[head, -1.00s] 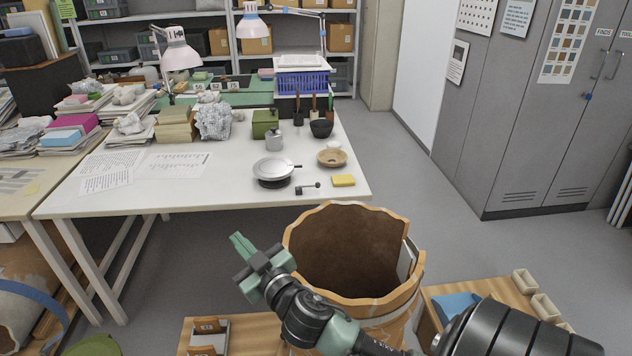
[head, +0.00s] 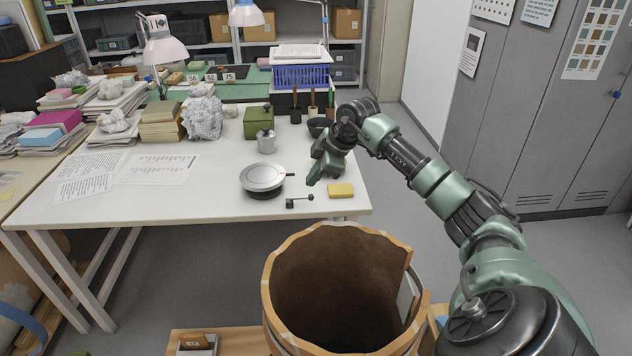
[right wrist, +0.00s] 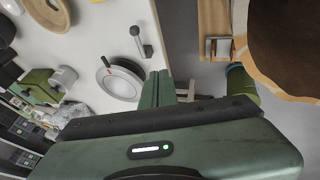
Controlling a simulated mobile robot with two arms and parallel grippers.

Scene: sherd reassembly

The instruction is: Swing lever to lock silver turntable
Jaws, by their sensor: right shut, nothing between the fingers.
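The silver turntable (head: 262,177) sits on a dark base on the white table; it also shows in the right wrist view (right wrist: 121,84). A short dark stub (head: 289,175) juts from its right side. A small dark lever with a round knob (head: 300,201) lies on the table in front of it to the right, and shows in the right wrist view (right wrist: 141,41). My right gripper (head: 312,180) is shut and empty, just right of the turntable and beyond the lever in the head view, apparently apart from both. My left gripper is out of view.
A yellow block (head: 341,190) lies near the table's front right corner. A grey canister (head: 266,141) and green box (head: 258,121) stand behind the turntable. A dark bowl (head: 318,127) is partly behind my arm. A large broken jar (head: 340,290) stands in front.

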